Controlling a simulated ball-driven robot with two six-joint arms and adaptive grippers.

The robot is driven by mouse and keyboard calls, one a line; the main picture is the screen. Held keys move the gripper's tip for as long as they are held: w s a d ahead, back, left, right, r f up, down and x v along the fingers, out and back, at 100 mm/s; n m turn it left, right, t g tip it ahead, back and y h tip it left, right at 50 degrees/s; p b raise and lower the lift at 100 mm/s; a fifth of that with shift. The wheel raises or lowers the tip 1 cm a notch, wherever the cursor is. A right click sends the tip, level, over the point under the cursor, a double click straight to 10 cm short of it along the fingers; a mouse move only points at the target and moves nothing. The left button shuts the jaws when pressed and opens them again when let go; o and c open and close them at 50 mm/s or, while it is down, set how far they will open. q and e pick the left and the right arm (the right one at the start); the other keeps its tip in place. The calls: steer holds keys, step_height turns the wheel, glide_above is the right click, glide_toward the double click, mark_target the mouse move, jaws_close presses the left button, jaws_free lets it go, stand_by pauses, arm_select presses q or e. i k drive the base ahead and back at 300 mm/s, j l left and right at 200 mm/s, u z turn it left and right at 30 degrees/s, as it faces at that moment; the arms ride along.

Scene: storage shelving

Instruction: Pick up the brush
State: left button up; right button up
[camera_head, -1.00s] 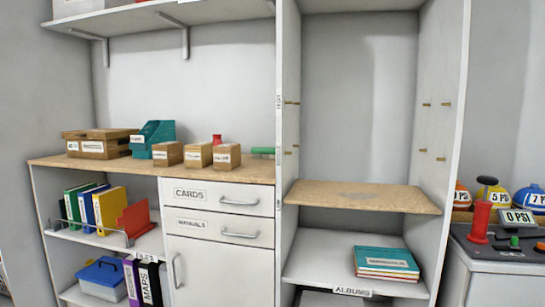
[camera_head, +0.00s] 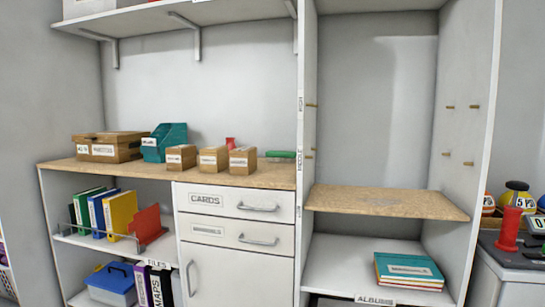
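A green object (camera_head: 281,155) lies at the right end of the wooden countertop (camera_head: 262,177), close to the tall cabinet's side. It may be the brush, but it is too small and partly hidden to tell. A small red item (camera_head: 230,143) shows behind the cardboard boxes, mostly hidden. Neither of my grippers is in view.
Three small cardboard boxes (camera_head: 213,160) stand left of the green object. A teal holder (camera_head: 163,142) and larger carton (camera_head: 110,146) stand farther left. The tall cabinet's side panel (camera_head: 309,120) rises right of the counter. Its wooden shelf (camera_head: 385,202) is clear.

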mark_target(274, 156)
steer(key=i+j, duration=0.15)
steer(key=j, duration=0.25)
steer(key=i+j+z, duration=0.15)
steer(key=j, duration=0.25)
steer(key=i+j, duration=0.2)
steer(key=j, duration=0.2)
steer(key=i+j+z, duration=0.15)
steer(key=j, duration=0.25)
steer(key=i+j, duration=0.1)
steer(key=j, duration=0.35)
steer(key=z, duration=0.05)
